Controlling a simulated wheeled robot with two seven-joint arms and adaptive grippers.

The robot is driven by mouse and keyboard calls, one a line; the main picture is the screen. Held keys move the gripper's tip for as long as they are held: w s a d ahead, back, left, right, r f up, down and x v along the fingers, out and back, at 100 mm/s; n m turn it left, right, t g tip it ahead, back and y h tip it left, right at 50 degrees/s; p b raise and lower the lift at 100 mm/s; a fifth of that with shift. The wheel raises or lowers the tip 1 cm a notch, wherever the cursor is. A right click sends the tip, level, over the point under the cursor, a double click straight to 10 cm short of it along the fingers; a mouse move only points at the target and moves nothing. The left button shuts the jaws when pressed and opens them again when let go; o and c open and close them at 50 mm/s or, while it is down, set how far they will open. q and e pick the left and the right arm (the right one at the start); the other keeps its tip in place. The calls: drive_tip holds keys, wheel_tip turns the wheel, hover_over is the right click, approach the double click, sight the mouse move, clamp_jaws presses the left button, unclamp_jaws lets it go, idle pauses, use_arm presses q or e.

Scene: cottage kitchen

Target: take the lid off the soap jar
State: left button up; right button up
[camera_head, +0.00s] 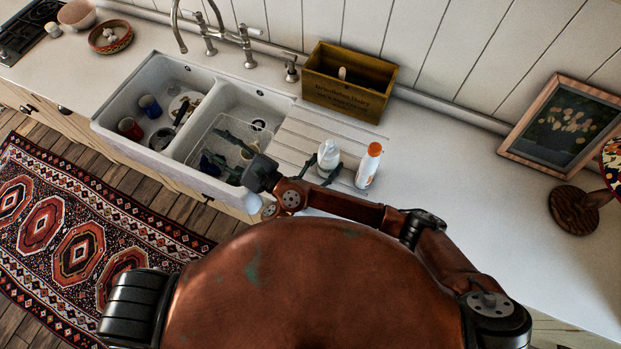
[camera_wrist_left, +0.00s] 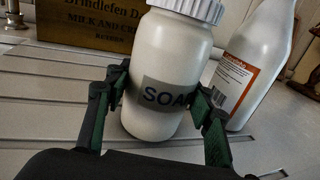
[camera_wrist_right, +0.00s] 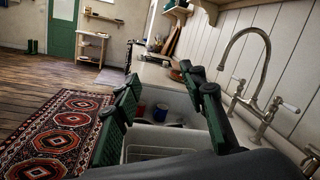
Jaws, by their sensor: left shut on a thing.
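The white soap jar (camera_head: 328,158) stands on the ribbed drainer right of the sink; its SOAP label shows in the left wrist view (camera_wrist_left: 165,95). A white ribbed lid (camera_wrist_left: 195,8) is on its top, partly cut off by the picture edge. My left gripper (camera_wrist_left: 162,92) is shut on the jar's body, one finger on each side, below the lid. In the head view, only bits of its fingers show beside the jar. My right gripper (camera_head: 222,150) is over the right sink basin, left of the jar. It is open and empty, its fingers apart in the right wrist view (camera_wrist_right: 163,85).
A white bottle with an orange cap (camera_head: 368,165) stands close right of the jar. A wooden box (camera_head: 350,85) is behind. The double sink (camera_head: 105,122) holds mugs and dishes; a tall tap (camera_wrist_right: 262,60) rises behind it. The counter farther right is clear up to a framed picture (camera_head: 563,128).

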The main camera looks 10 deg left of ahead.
drive_tip(key=w+d+m+t+h, duration=0.2)
drive_tip(key=d+m+t+h, duration=0.2)
drive_tip(key=d+m+t, duration=0.35)
drive_tip(key=m+h, duration=1.7)
drive_tip(key=h, duration=0.2)
approach(328, 146)
drive_tip(key=shift+t, duration=0.45)
drive_tip(key=x, duration=0.6)
drive_tip(key=f+x, duration=0.1)
drive_tip(key=x, duration=0.2)
drive_tip(key=shift+w+d+f, duration=0.15)
drive_tip(key=shift+w+d, duration=0.05)
drive_tip(key=shift+w, duration=0.15)
drive_tip(key=shift+c, duration=0.3)
clamp_jaws()
